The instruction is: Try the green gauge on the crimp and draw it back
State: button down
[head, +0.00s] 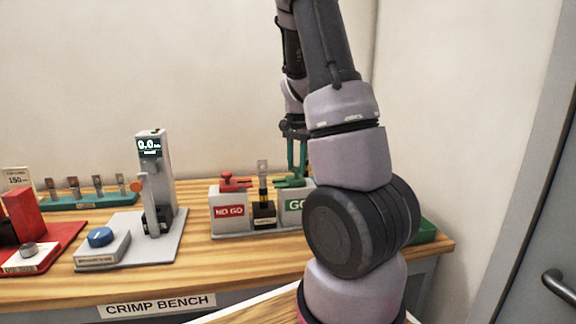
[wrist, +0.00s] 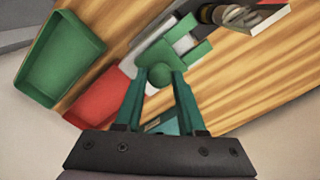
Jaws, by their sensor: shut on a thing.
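My gripper (head: 297,172) is over the GO block (head: 296,204) in the head view, partly hidden by my arm. In the wrist view my gripper (wrist: 160,76) is shut on the round knob of the green gauge (wrist: 165,52). The gauge's two prongs point to the upper right, toward the crimp (wrist: 236,14), with a gap between. In the head view the green gauge (head: 289,183) is level with the top of the GO block; I cannot tell if it touches it. The crimp (head: 263,186) stands upright in a black holder (head: 264,213).
The red gauge (head: 232,182) sits on the NO GO block (head: 229,211), left of the crimp. A tester with a display (head: 151,147) and blue button (head: 100,237) stands further left. A green tray (wrist: 97,45) and a red tray (wrist: 97,101) lie left in the wrist view.

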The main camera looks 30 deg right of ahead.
aim_at(298, 168)
jog(key=shift+d, duration=0.2)
jog(key=c, duration=0.5)
grip_release()
jog(key=shift+s, duration=0.1)
notch_tip(298, 168, up, 11)
jog(key=shift+f, duration=0.1)
jog(key=s+a+r+n+t+y, duration=0.1)
jog(key=s+a+r+n+t, duration=0.2)
jog(key=s+a, duration=0.6)
jog(key=s+a+r+n+t+y, duration=0.1)
jog(key=s+a+r+n+t, duration=0.3)
jog(key=s+a+r, duration=0.3)
jog(key=shift+s+a+r+n, duration=0.3)
jog(key=shift+s+a+n, duration=0.2)
jog(key=shift+s+a, duration=0.65)
